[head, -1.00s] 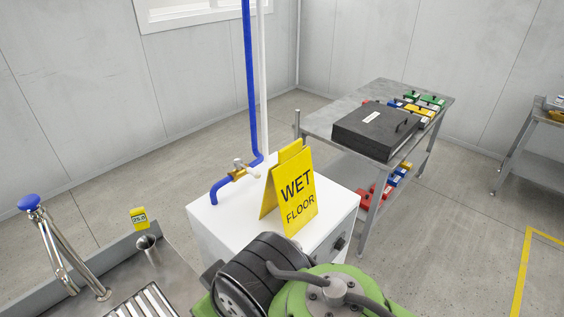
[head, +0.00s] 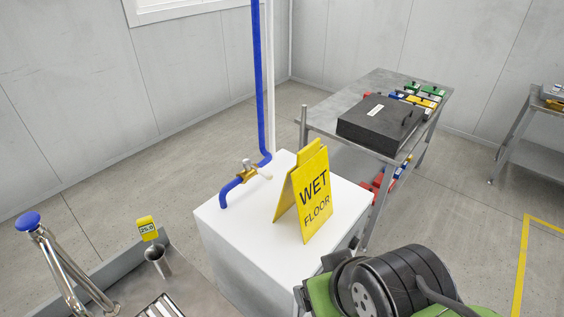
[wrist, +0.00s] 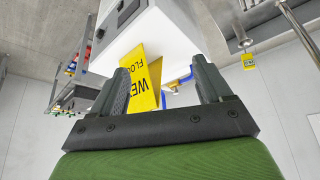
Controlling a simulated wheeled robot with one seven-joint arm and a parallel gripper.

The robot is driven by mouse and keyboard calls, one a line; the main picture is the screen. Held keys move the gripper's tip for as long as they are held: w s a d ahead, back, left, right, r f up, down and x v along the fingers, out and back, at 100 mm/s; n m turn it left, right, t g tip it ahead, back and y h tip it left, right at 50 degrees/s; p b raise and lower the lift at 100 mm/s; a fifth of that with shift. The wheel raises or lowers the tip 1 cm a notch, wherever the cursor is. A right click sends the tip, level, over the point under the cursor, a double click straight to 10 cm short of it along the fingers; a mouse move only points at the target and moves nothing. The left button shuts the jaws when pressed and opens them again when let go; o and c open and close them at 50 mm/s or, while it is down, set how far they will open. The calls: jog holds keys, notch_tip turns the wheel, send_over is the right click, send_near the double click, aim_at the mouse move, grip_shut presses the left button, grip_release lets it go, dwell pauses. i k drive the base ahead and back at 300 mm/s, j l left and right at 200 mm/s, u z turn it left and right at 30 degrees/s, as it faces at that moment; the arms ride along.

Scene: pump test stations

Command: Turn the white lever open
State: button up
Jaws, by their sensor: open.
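The white lever (head: 264,173) sits on a brass valve (head: 246,172) in the blue pipe (head: 258,90), above the white cabinet top. It is small, and its exact angle is hard to tell. A yellow wet floor sign (head: 304,193) stands on the cabinet just right of the valve. In the wrist view my gripper (wrist: 162,85) is open and empty, and the sign (wrist: 143,78) shows between its fingers. A bit of blue pipe shows beside the right finger; the lever is not clear there. In the head view my arm is at the lower right, apart from the valve.
The white cabinet (head: 250,235) bears the sign. A steel sink with a blue-topped tap (head: 28,222) and a yellow tag (head: 147,228) stands at left. A grey bench (head: 350,90) with a black case (head: 380,122) stands behind right.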

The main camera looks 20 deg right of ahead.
aim_at(247, 163)
jog(key=l+u, duration=0.9)
jog(key=k+l+u, duration=0.1)
jog(key=l+u, duration=0.3)
jog(key=l, duration=0.15)
jog(key=l+u, duration=0.6)
jog(key=i+l, duration=0.05)
